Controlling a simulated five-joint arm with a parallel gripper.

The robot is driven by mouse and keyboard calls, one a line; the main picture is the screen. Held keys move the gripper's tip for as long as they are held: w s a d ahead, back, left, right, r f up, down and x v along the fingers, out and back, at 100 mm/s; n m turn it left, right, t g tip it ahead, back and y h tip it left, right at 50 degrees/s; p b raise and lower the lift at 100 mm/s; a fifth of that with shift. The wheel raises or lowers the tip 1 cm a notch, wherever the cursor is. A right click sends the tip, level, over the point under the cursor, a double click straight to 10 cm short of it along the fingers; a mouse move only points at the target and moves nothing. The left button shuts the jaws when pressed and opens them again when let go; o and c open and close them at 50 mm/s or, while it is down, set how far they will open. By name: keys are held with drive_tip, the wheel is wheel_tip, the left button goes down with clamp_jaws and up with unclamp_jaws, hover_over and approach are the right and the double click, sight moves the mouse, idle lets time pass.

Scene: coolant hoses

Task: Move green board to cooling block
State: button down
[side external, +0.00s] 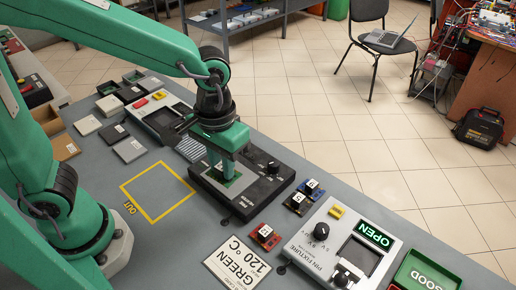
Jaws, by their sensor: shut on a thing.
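The green board (233,185) shows only in part, under my gripper, at the dark hot plate (262,190) with its knobs. My gripper (228,174) points down and is shut on the board. Its fingers hide much of the board, and I cannot tell whether the board rests on the plate or is just above it. The cooling block (191,150) appears to be the grey ribbed block just behind and left of the hot plate. Its top looks bare.
A yellow OUT square (158,191) is empty at left. A red board (265,236), a blue board (312,189) and a dark board (297,203) lie right of the plate. The pin fixture (318,245) reads OPEN. A green GOOD tray (428,272) stands at the right edge.

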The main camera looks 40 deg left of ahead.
drive_tip(key=w+a+f+n, duration=0.1)
drive_tip(key=w+a+n, duration=0.2)
drive_tip(key=a, duration=0.4)
drive_tip(key=w+a+f+n, duration=0.1)
drive_tip(key=w+a+n, duration=0.3)
drive_tip(key=a+n, duration=0.1)
drive_tip(key=shift+w+a, duration=0.15)
drive_tip(key=shift+a, duration=0.75)
drive_tip(key=w+a+f, duration=0.1)
drive_tip(key=a+f, duration=0.1)
drive_tip(key=a, duration=0.1)
drive_tip(key=w+a+f, duration=0.1)
drive_tip(key=a+f, duration=0.1)
drive_tip(key=a, duration=0.2)
drive_tip(key=w+a+f, duration=0.1)
drive_tip(key=a+f, duration=0.2)
drive_tip(key=a, duration=0.1)
drive_tip(key=shift+w, duration=0.2)
drive_tip(key=shift+f, duration=1.95)
drive_tip(key=shift+f, duration=0.15)
drive_tip(key=c, duration=1.3)
unclamp_jaws()
drive_tip(key=shift+o, duration=0.2)
